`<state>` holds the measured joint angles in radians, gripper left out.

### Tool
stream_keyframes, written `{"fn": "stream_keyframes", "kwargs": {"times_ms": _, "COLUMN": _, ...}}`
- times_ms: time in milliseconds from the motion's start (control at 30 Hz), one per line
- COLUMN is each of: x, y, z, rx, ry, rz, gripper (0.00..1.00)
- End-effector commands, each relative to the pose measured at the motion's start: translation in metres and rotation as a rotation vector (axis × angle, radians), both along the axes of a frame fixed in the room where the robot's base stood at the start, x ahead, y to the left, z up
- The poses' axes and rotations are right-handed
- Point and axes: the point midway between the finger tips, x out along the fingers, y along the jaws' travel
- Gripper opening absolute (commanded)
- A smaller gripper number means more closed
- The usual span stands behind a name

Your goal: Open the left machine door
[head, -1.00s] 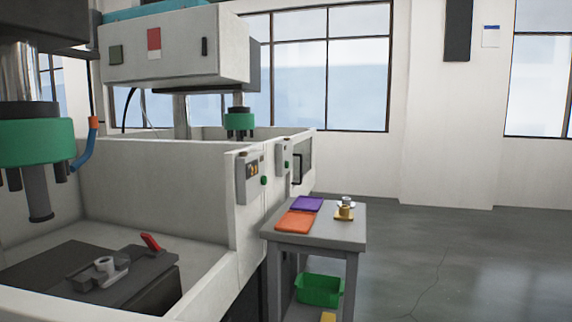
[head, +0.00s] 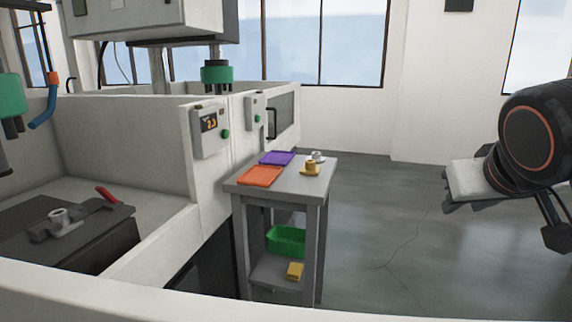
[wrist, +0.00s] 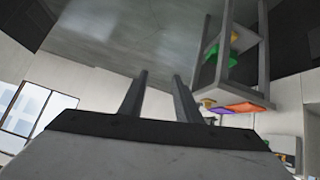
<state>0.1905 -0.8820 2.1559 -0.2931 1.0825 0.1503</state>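The left machine (head: 120,150) shows at the left of the head view as a pale walled enclosure with a grey floor. Its control panel (head: 210,131) has a lit display and a green button. I cannot clearly make out its door or handle. The machine behind it has a windowed door (head: 283,117) with a dark handle (head: 271,124), which looks shut. My gripper (wrist: 160,75) is open and empty in the wrist view, its two dark fingers apart. My arm (head: 530,145) is at the right of the head view, well away from the machines.
A grey side table (head: 300,183) stands by the machines with an orange mat (head: 260,176), a purple mat (head: 277,158) and small parts. A green bin (head: 287,241) and yellow block (head: 295,271) are on its lower shelf. The floor (head: 380,230) right of it is clear.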

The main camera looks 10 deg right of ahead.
Motion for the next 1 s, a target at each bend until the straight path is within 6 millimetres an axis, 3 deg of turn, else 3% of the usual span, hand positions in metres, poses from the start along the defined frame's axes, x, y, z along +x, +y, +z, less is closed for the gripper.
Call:
{"fn": "stream_keyframes", "kwargs": {"times_ms": 33, "x": 0.012, "y": 0.009, "z": -0.028, "rx": 0.026, "ry": 0.043, "rz": 0.04, "gripper": 0.3}}
{"fn": "stream_keyframes", "kwargs": {"times_ms": 100, "x": 0.024, "y": 0.023, "z": -0.066, "rx": 0.062, "ry": 0.095, "rz": 0.094, "gripper": 0.3}}
{"fn": "stream_keyframes", "kwargs": {"times_ms": 300, "x": 0.034, "y": 0.066, "z": -0.169, "rx": 0.159, "ry": 0.244, "rz": 0.238, "gripper": 0.3}}
{"fn": "stream_keyframes", "kwargs": {"times_ms": 400, "x": 0.031, "y": 0.084, "z": -0.209, "rx": 0.198, "ry": 0.302, "rz": 0.29, "gripper": 0.3}}
{"fn": "stream_keyframes", "kwargs": {"times_ms": 500, "x": 0.026, "y": 0.096, "z": -0.236, "rx": 0.224, "ry": 0.344, "rz": 0.325, "gripper": 0.3}}
{"fn": "stream_keyframes", "kwargs": {"times_ms": 567, "x": 0.024, "y": 0.101, "z": -0.246, "rx": 0.235, "ry": 0.357, "rz": 0.336, "gripper": 0.25}}
{"fn": "stream_keyframes", "kwargs": {"times_ms": 667, "x": 0.021, "y": 0.104, "z": -0.254, "rx": 0.243, "ry": 0.369, "rz": 0.347, "gripper": 0.02}}
{"fn": "stream_keyframes", "kwargs": {"times_ms": 1000, "x": 0.024, "y": 0.106, "z": -0.251, "rx": 0.245, "ry": 0.373, "rz": 0.356, "gripper": 0.0}}
